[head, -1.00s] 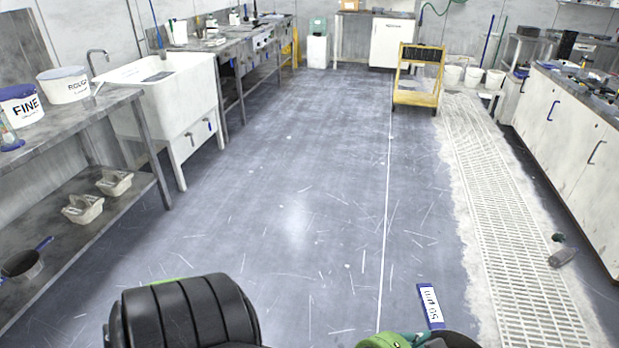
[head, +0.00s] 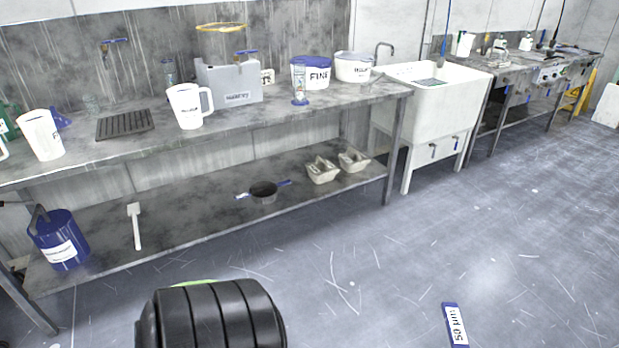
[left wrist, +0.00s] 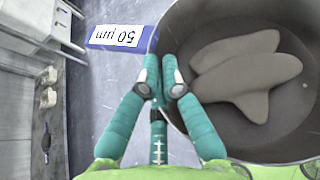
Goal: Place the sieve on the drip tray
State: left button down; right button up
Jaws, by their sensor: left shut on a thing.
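The sieve (left wrist: 235,120) is a round, dark-walled pan with grey lumps inside, filling the right of the left wrist view. Its blue tab reads "50 µm" (left wrist: 120,38); that tab also shows at the bottom of the head view (head: 455,325). My left gripper (left wrist: 160,88), with teal fingers, is shut on the sieve at its rim beside the tab. A dark ribbed tray, seemingly the drip tray (head: 125,123), lies on the bench top at left in the head view, with nothing on it. My right gripper is not in view.
On the bench (head: 290,112), a white jug (head: 190,108) stands right of the ribbed tray and another jug (head: 42,135) left of it. A grey box (head: 228,82) stands behind. The lower shelf holds a pan (head: 264,192) and blue bucket (head: 60,240). The floor before the bench is clear.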

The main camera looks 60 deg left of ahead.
aim_at(125, 123)
jog(key=j+u, duration=0.2)
jog(key=u, duration=0.2)
jog(key=j+u, duration=0.2)
jog(key=u, duration=0.25)
jog(key=j+u, duration=0.2)
jog(key=u, duration=0.2)
jog(key=j+u, duration=0.2)
jog(key=u, duration=0.25)
jog(key=i+j+u, duration=0.45)
jog(key=j, duration=0.25)
jog(key=i+j+u, duration=0.45)
jog(key=i, duration=0.25)
jog(key=k+j, duration=0.05)
jog(key=j, duration=0.05)
